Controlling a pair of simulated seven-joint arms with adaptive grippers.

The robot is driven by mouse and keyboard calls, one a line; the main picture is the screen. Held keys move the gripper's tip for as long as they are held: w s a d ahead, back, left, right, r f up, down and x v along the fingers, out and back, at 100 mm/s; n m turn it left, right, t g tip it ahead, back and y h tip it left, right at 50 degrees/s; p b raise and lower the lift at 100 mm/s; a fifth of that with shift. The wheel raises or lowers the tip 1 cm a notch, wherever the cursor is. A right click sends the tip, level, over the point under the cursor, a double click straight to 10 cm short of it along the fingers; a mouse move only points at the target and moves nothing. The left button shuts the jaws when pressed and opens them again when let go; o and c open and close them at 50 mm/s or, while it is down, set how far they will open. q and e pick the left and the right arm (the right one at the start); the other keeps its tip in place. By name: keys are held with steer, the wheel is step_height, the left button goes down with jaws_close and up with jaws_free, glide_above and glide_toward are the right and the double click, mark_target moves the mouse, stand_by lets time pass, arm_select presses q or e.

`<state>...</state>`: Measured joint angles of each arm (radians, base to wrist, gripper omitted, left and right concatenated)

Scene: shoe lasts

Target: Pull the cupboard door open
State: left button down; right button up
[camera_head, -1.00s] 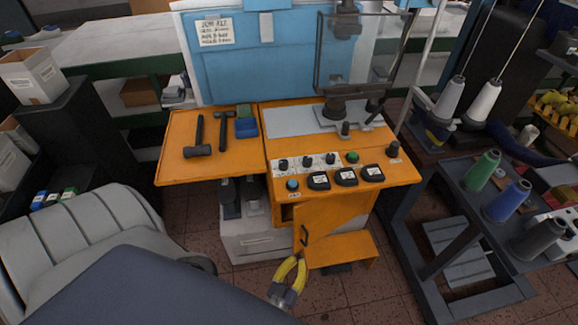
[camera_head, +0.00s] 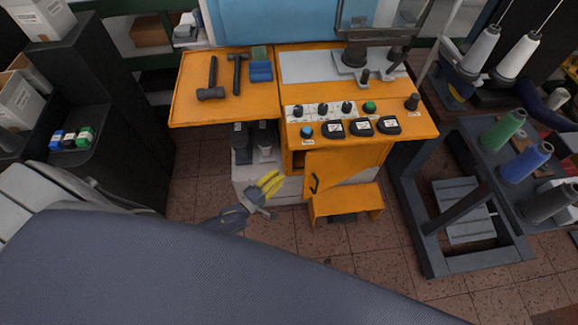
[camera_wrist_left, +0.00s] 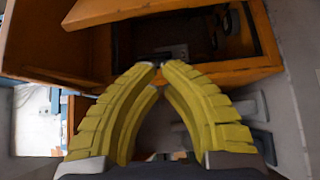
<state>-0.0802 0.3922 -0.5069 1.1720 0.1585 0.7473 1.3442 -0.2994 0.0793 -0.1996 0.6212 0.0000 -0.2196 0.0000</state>
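The orange cupboard door (camera_head: 345,170) is at the front of the orange workstation and stands ajar. A dark opening shows along its left edge. Its black handle (camera_head: 313,184) is on the door's left side. My left gripper (camera_head: 277,180), with yellow ribbed fingers, is left of the door and apart from the handle. In the left wrist view the fingertips (camera_wrist_left: 161,66) come together with nothing seen between them, in front of orange panels and a dark interior. The handle cannot be made out there. My right gripper is not in view.
Hammers (camera_head: 212,82) and a blue block (camera_head: 261,71) lie on the workstation top. An orange step (camera_head: 346,201) is below the door. A dark thread-spool stand (camera_head: 465,205) is at the right. Tiled floor (camera_head: 345,240) is clear in front.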

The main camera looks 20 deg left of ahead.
arm_select(q)
steer(key=w+d, duration=0.5)
steer(key=w, duration=0.1)
steer(key=shift+w+d+n, duration=0.3)
steer(key=shift+w+d, duration=0.05)
steer(key=shift+d, duration=0.05)
stand_by(0.5)
steer(key=shift+d, duration=0.1)
